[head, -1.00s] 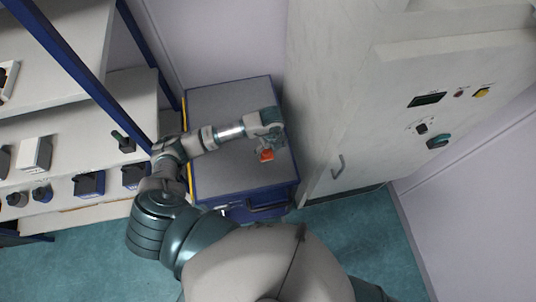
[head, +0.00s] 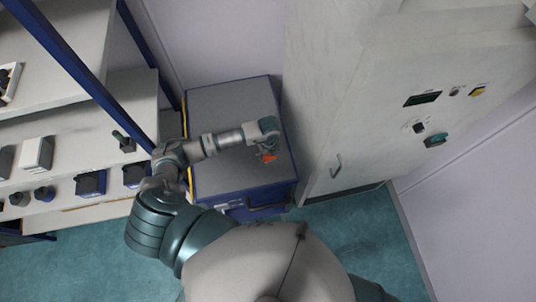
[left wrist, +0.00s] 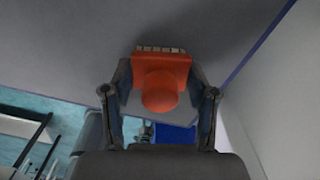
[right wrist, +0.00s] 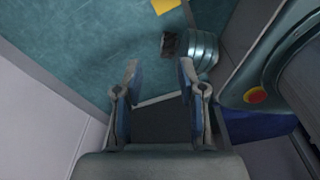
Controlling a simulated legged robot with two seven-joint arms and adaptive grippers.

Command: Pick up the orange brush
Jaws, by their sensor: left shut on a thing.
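The orange brush (head: 269,157) is over the grey top of the blue cabinet, at the end of my left arm. In the left wrist view the brush (left wrist: 163,80) has a round knob facing the camera and a row of pale bristles at its far edge. My left gripper (left wrist: 162,88) is shut on it, with one finger against each side. In the head view the left gripper (head: 266,148) partly covers the brush. I cannot tell whether the bristles touch the cabinet top. My right gripper (right wrist: 155,80) is open and empty above the floor.
The blue cabinet's grey top (head: 225,105) is otherwise clear. A tall grey machine cabinet (head: 345,120) stands close on the right. Shelves (head: 75,135) with dark and white devices and a blue post stand on the left.

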